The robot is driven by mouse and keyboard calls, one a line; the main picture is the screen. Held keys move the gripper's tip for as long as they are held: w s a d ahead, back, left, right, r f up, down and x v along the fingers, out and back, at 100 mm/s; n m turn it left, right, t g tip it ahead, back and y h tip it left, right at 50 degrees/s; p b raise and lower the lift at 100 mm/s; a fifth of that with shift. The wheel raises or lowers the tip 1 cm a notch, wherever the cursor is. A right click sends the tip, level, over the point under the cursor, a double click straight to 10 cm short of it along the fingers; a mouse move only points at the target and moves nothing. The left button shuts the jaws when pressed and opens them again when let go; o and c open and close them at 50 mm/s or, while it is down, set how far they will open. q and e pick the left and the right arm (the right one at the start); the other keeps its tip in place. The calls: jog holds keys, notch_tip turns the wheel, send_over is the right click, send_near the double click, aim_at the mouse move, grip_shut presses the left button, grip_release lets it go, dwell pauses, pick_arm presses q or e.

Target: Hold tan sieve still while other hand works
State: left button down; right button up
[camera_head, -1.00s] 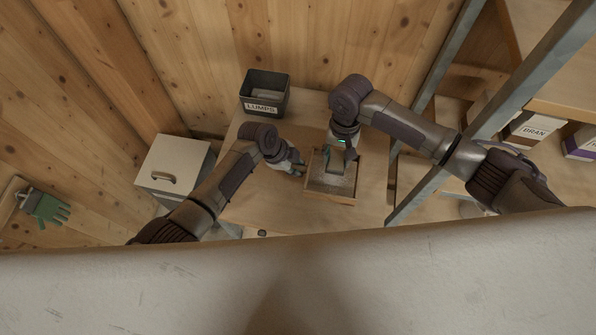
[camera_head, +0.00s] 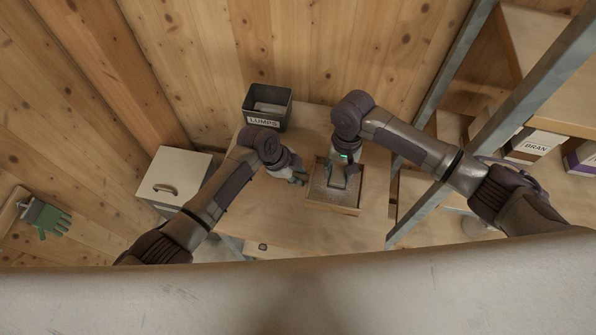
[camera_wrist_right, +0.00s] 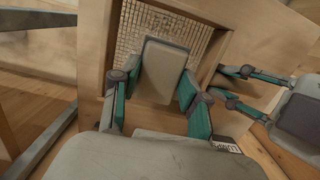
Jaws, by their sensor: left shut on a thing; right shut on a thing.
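The tan sieve (camera_head: 334,208) is a square wooden frame with a mesh floor, lying on the wooden table; its mesh also shows in the right wrist view (camera_wrist_right: 190,32). My left gripper (camera_head: 299,177) is shut on the sieve's left wall in the head view; its green-padded fingers show at the right of the wrist view (camera_wrist_right: 236,86). My right gripper (camera_head: 343,170) is above the sieve, shut on a tan-grey block (camera_wrist_right: 158,72). The block is at the mesh; whether it touches is unclear. The gripper and block hide part of the mesh.
A dark bin labelled LUMPS (camera_head: 267,107) stands at the table's back left. A white cabinet (camera_head: 174,180) is left of the table. A metal-post shelf with a BRAN box (camera_head: 533,146) is at the right.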

pick_arm(q)
jog(key=shift+f, duration=3.9)
jog(key=shift+f, duration=0.3)
jog(key=c, duration=0.5)
grip_release()
jog(key=shift+r, duration=0.15)
jog(key=shift+r, duration=0.4)
jog(key=shift+f, duration=0.15)
jog(key=shift+f, duration=0.35)
jog(key=shift+f, duration=0.1)
